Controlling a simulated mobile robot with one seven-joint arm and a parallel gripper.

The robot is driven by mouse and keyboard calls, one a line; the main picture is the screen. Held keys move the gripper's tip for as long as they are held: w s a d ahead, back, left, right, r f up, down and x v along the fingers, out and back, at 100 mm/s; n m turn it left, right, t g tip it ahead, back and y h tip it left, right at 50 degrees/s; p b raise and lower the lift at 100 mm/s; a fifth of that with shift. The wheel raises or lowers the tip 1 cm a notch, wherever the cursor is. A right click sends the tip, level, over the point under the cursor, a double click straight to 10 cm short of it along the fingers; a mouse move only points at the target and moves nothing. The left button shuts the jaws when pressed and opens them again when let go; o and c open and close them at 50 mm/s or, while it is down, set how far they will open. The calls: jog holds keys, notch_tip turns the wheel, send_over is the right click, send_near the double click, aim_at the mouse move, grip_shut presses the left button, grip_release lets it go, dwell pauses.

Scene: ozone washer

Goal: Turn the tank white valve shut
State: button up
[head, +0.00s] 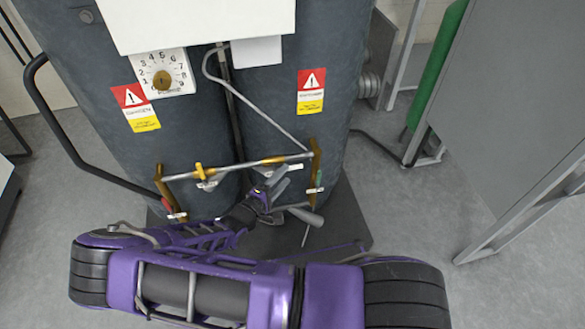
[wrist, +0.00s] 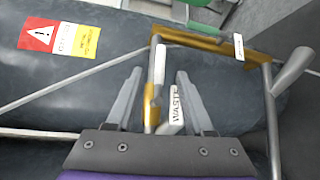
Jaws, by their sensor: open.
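A narrow white piece that looks like the white valve handle (wrist: 160,64) stands on the brass-and-grey pipework in front of the tank (wrist: 85,65). A white piece also shows beside my gripper in the head view (head: 295,167). My gripper (wrist: 158,75) is open, with its two grey fingers on either side of the white handle in the picture. I cannot tell whether either finger touches it, or how deep it lies between them. A white tag reading WASTE (wrist: 176,104) shows near the right finger. In the head view my gripper (head: 272,180) is low in front of the tanks.
A horizontal pipe (head: 235,169) carries a yellow handle (head: 199,171). A red handle (head: 167,206) is at its left end and a green one (head: 319,179) at its right. A grey angled pipe end (wrist: 293,70) sticks out at right. Open floor (head: 400,215) lies to the right.

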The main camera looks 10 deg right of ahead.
aim_at(290, 170)
jog(key=x, duration=0.5)
jog(key=shift+w+d, duration=0.2)
jog(key=shift+w, duration=0.05)
grip_shut()
jog(key=shift+f, duration=0.1)
dwell(1.1)
